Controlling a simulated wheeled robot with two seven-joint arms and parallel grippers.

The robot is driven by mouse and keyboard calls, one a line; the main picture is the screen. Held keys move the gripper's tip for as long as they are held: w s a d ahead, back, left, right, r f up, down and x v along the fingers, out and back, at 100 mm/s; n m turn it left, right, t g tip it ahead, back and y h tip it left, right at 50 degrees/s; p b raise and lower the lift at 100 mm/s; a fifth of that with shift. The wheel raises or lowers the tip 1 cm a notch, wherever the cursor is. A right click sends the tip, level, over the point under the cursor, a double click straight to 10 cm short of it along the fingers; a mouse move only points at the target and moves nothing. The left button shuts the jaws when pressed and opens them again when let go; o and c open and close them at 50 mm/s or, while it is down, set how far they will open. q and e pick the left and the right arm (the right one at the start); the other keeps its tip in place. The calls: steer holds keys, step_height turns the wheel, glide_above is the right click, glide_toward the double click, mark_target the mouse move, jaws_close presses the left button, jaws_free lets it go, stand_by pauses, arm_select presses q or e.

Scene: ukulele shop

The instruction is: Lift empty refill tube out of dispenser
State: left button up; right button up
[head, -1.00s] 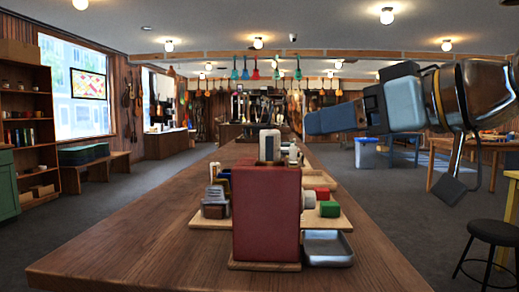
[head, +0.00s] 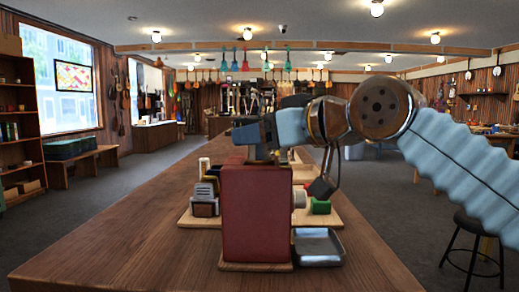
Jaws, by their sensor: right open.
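A tall dark-red box, which looks like the dispenser (head: 256,215), stands upright on a thin wooden base near the front of the long table. My right gripper (head: 260,150) is at the top of the red box, with its arm coming in from the right. Its jaws are open. The gripper covers the place above the box, so I cannot make out the refill tube or tell whether the fingers are around it or touching it. My left gripper is out of view.
On the long wooden table (head: 120,245), a metal tray (head: 318,246) lies right of the box. A green block (head: 321,206) is behind the tray; small dark and grey items (head: 205,200) stand at left. A black stool (head: 477,228) is at right.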

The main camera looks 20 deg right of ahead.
steer(key=shift+w+a, duration=0.2)
steer(key=shift+w, duration=0.1)
steer(key=c, duration=1)
steer(key=shift+c, duration=0.2)
